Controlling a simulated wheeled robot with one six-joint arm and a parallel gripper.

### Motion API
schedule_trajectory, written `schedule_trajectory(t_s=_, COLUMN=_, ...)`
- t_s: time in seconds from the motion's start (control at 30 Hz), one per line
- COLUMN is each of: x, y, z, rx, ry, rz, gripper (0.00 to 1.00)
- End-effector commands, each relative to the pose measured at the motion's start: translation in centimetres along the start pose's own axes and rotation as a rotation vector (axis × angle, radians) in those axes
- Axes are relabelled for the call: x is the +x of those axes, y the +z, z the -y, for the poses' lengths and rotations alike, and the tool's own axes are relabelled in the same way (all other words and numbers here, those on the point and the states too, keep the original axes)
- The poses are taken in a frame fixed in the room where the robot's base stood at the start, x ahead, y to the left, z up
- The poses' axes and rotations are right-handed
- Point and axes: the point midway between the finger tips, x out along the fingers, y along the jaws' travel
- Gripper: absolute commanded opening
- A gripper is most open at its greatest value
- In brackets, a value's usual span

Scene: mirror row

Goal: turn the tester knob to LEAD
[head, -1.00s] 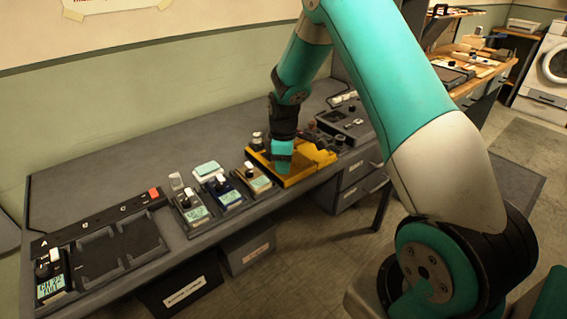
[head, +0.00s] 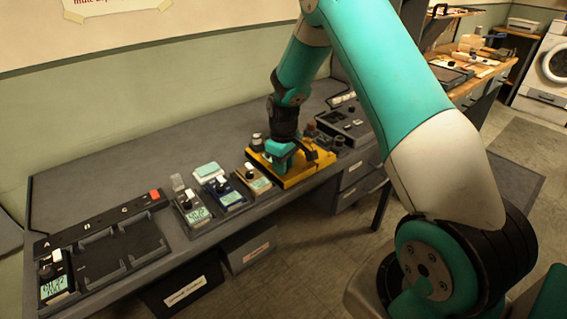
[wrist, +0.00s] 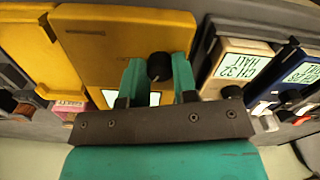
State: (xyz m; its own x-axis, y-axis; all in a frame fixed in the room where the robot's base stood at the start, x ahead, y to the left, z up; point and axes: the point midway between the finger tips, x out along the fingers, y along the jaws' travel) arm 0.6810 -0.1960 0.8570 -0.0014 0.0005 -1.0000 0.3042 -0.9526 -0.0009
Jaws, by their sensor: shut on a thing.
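The yellow tester (head: 318,164) sits on the grey bench, partly hidden by my arm in the head view. Its yellow face (wrist: 95,65) fills the upper middle of the wrist view. A round black knob (wrist: 159,66) on it lies between the two teal fingers of my gripper (wrist: 158,76), which is shut on it. In the head view my gripper (head: 280,160) points down onto the tester. White patches show just below the knob, partly hidden by my gripper. I cannot read a LEAD mark or tell where the knob points.
A tan meter (head: 258,180), a blue meter (head: 226,192) and a grey meter (head: 193,209) stand left of the tester. A black tray (head: 120,249) is farther left. A dark control panel (head: 345,122) stands behind right. Bins sit below the bench.

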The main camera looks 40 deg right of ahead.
Motion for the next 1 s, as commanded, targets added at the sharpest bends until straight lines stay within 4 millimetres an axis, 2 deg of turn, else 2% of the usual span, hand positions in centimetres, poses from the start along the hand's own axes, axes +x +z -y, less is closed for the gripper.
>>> schedule_trajectory(t_s=0.7, x=-0.16, y=-0.1, z=-0.13, rx=0.678, ry=0.002, rz=-0.005, gripper=0.03)
schedule_trajectory(t_s=1.0, x=-0.15, y=-0.1, z=-0.15, rx=0.911, ry=0.002, rz=-0.006, gripper=0.03)
